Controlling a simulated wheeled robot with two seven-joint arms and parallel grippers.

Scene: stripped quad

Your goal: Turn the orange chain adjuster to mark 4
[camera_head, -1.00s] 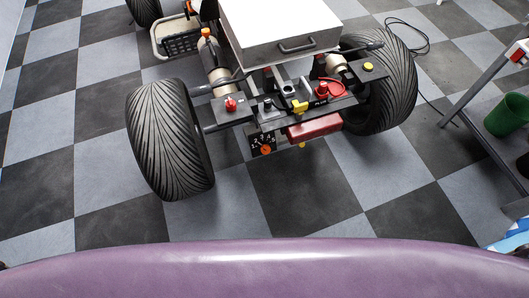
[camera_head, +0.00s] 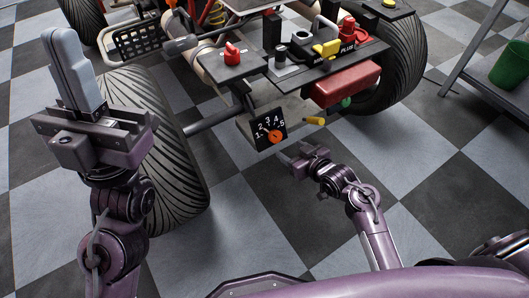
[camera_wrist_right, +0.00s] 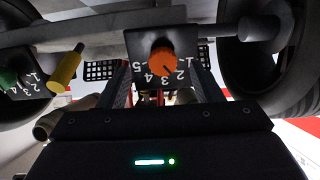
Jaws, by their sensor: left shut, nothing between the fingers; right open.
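The orange chain adjuster (camera_head: 275,136) is a small round knob on a black plate (camera_head: 264,127) with white marks 1 to 5, at the front of the quad. Which mark it points to is too small to tell. In the right wrist view the orange knob (camera_wrist_right: 162,62) hangs ahead of my right gripper, between its finger lines, with marks 1 to 5 behind it. My right gripper (camera_head: 303,157) is open just below and right of the knob, apart from it in the head view. My left gripper (camera_head: 72,65) is shut and empty, raised at the left in front of the tire.
A yellow knob (camera_head: 315,121) and a green knob (camera_head: 347,102) sit right of the plate. A red box (camera_head: 346,84), a red knob (camera_head: 231,55) and a yellow part (camera_head: 326,49) are above. Large tires (camera_head: 397,57) flank the frame. A green bucket (camera_head: 511,65) stands right.

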